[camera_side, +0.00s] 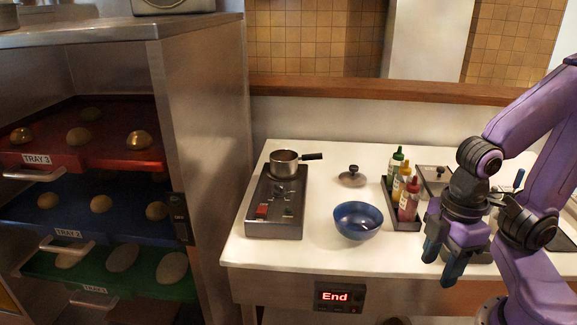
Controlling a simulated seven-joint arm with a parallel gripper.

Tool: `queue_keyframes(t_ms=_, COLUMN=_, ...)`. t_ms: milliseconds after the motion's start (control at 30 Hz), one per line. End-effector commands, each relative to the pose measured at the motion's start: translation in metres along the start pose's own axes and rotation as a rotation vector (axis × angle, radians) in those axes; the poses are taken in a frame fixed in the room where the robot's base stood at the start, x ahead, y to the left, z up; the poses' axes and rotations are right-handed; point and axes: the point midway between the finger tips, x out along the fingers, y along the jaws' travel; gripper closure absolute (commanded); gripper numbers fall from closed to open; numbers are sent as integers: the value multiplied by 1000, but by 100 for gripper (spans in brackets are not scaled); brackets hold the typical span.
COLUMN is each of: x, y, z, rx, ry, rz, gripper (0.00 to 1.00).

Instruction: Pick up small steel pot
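The small steel pot (284,162) stands upright at the back end of a dark burner unit (273,229) on the white counter. Its black handle (312,156) points right. My gripper (441,268) is at the right front of the counter, fingers pointing down, well to the right of the pot and apart from it. I see no object between its dark fingertips, which look a little apart. Part of the gripper is seen edge-on.
A blue bowl (357,222) and a steel lid (352,177) lie between the pot and my gripper. A black tray (404,222) holds sauce bottles (408,200). A rack with trays of buns (138,141) stands left. Counter around the lid is clear.

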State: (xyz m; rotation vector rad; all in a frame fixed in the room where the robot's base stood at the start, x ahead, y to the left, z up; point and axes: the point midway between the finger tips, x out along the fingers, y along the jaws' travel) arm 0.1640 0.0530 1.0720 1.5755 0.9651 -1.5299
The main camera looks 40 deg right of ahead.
Motion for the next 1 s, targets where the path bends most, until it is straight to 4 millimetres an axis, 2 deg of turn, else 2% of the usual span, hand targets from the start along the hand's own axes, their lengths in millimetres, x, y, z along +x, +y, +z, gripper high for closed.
queue_keyframes(t_ms=233, x=1, y=4, z=-2, rx=5, ry=-11, rz=12, gripper=51)
queue_keyframes(t_ms=367, x=4, y=28, z=-12, rx=30, ry=-71, rz=93, gripper=51)
queue_keyframes(t_ms=467, x=7, y=63, z=-26, rx=68, ry=-152, rz=210, gripper=51)
queue_keyframes(t_ms=700, x=10, y=162, z=-65, rx=157, ry=-334, rz=556, gripper=51)
queue_keyframes(t_ms=1000, x=12, y=279, z=-120, rx=203, ry=-449, rz=1002, gripper=51)
